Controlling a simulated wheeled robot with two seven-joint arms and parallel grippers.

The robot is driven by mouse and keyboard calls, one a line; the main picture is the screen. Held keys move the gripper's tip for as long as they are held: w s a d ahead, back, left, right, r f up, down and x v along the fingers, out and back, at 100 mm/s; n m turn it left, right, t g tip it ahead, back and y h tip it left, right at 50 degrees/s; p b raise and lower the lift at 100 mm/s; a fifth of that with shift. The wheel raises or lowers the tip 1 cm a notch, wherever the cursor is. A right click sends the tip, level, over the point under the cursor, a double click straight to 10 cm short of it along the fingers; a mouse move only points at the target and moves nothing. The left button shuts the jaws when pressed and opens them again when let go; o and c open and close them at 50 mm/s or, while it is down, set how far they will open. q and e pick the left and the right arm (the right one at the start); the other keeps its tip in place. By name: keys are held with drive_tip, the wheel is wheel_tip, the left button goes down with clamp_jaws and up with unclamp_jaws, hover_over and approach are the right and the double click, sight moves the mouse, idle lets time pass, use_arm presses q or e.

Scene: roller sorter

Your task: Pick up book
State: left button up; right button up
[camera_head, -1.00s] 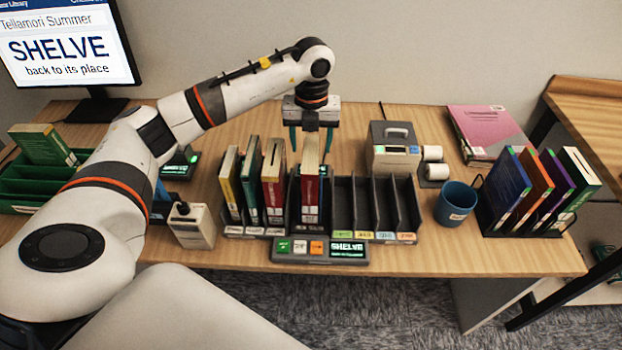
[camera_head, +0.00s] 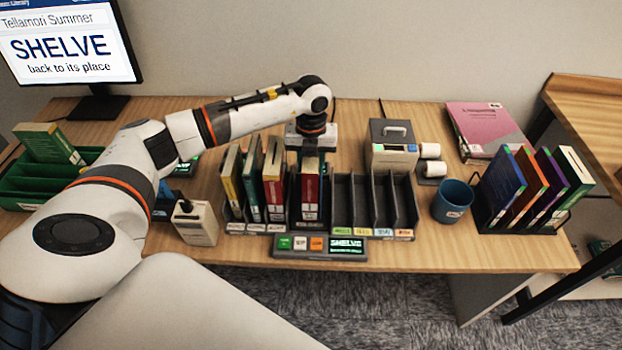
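A red book (camera_head: 310,186) stands upright in a slot of the black divided rack (camera_head: 345,225). More books stand in the slots left of it: a red one (camera_head: 273,178), a dark green one (camera_head: 252,184) and a red-and-yellow one (camera_head: 231,182). My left gripper (camera_head: 311,150) points down at the top of the red book right of the others. Its fingers are mostly hidden behind the books, so I cannot see whether they touch or grip it. My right gripper is not in view.
The rack's right slots are empty. A panel reading SHELVE (camera_head: 345,246) lies in front. A green crate (camera_head: 22,192) and monitor (camera_head: 65,45) are left.

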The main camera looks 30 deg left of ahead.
use_arm(q)
clamp_jaws()
drive_tip(key=shift+r, duration=0.1)
